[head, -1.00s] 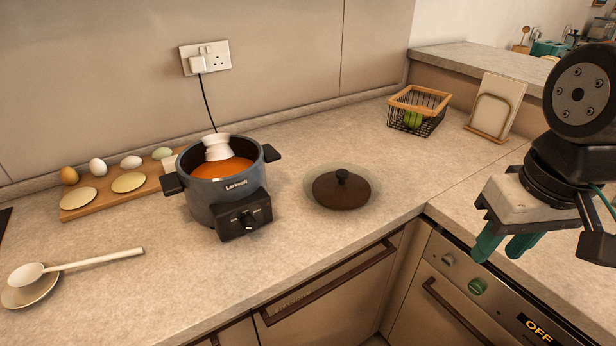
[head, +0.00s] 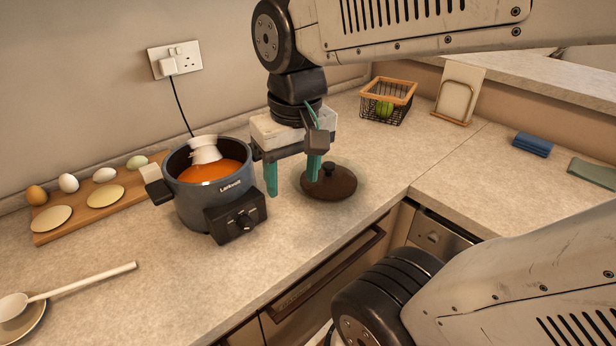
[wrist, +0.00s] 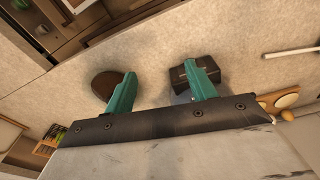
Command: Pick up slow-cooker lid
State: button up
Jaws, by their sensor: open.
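The slow-cooker lid (head: 332,186) is a dark brown disc with a black knob, lying on the counter right of the slow cooker. My gripper (head: 292,183) points down between the cooker and the lid, with its teal fingers apart and nothing between them. One finger overlaps the lid's left part in the head view. In the wrist view the lid (wrist: 103,84) is partly hidden behind the left finger, and the right finger covers part of the cooker's dark control box. The slow cooker (head: 193,201) is grey, open, and holds orange soup with a white object in it.
A wooden board (head: 66,227) with eggs stands left of the cooker. A ladle (head: 80,283) lies at the front left. A wire basket (head: 372,109) is at the back. The counter's front edge runs close to the lid. Counter right of the lid is clear.

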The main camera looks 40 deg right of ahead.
jog(key=w+d+f+m, duration=0.2)
jog(key=w+d+m, duration=0.5)
jog(key=d, duration=0.4)
jog(key=m+g, duration=0.1)
jog(key=m, duration=0.2)
send_over(329, 165)
notch_tip(329, 165, down, 3)
jog(key=shift+a+r, duration=0.1)
notch_tip(329, 165, down, 7)
jog(key=shift+f, duration=0.6)
grip_shut()
